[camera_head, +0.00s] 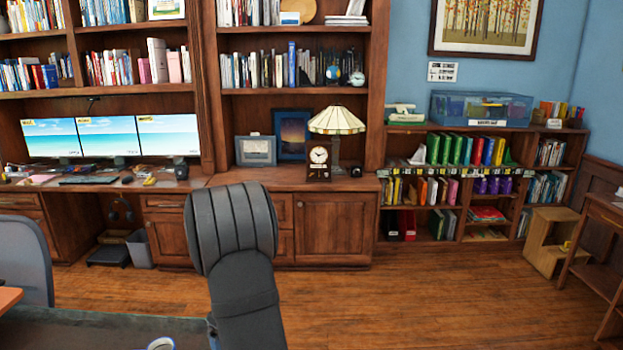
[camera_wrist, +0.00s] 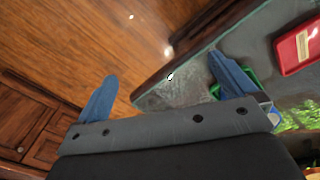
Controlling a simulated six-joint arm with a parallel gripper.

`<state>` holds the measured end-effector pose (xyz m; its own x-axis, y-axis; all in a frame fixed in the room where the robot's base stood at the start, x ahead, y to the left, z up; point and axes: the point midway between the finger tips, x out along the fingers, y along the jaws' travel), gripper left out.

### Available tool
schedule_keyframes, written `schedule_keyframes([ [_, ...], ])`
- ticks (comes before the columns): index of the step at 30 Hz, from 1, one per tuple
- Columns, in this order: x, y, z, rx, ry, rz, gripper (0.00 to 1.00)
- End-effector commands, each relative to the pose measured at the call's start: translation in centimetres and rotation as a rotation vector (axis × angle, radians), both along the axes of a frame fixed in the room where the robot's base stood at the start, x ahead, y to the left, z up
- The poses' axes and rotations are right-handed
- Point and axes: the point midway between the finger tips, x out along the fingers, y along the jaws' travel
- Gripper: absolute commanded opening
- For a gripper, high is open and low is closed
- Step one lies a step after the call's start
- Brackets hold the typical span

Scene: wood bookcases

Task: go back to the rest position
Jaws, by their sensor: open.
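In the wrist view my gripper (camera_wrist: 162,68) shows two blue fingers set wide apart, with nothing between them. Wooden floor (camera_wrist: 120,40) and the edge of a grey tabletop (camera_wrist: 180,92) lie beyond the fingers. The right finger overlaps a green object (camera_wrist: 215,91) on the tabletop, mostly hidden; I cannot tell whether they touch. In the head view my dark grey arm rises at the bottom centre, and the gripper fingers do not show there.
A red item (camera_wrist: 297,46) lies on the tabletop at right. In the head view, bookcases (camera_head: 205,80) with three monitors (camera_head: 110,137), a lamp (camera_head: 336,122) and a clock (camera_head: 318,155) line the wall. A wooden step stool (camera_head: 545,255) stands right. The floor (camera_head: 400,290) between is clear.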

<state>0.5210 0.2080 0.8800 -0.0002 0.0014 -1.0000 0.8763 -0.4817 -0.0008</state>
Motion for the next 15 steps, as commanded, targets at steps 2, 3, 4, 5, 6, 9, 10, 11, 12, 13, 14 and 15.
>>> schedule_keyframes([
  [2, 0.2, -1.6, -0.7, 0.000, 0.001, -0.070, 1.00],
  [3, 0.2, -2.3, -1.0, -0.001, 0.002, -0.106, 1.00],
  [4, 0.3, -2.9, -1.2, -0.001, 0.002, -0.132, 1.00],
  [5, 0.4, -3.5, -1.4, -0.001, 0.003, -0.160, 1.00],
  [6, 0.4, -4.2, -1.7, 0.000, 0.002, -0.195, 1.00],
  [9, 0.4, -6.1, -2.4, -0.001, 0.003, -0.287, 1.00],
  [10, 0.5, -6.7, -2.7, -0.001, 0.002, -0.315, 1.00],
  [11, 0.5, -7.2, -2.9, 0.000, 0.002, -0.342, 1.00],
  [12, 0.5, -7.9, -3.1, 0.000, 0.002, -0.379, 1.00],
  [13, 0.5, -8.5, -3.4, -0.001, 0.002, -0.408, 1.00],
  [14, 0.4, -9.1, -3.6, -0.001, 0.002, -0.435, 1.00],
  [15, 0.4, -9.8, -3.8, 0.000, 0.002, -0.474, 1.00],
])
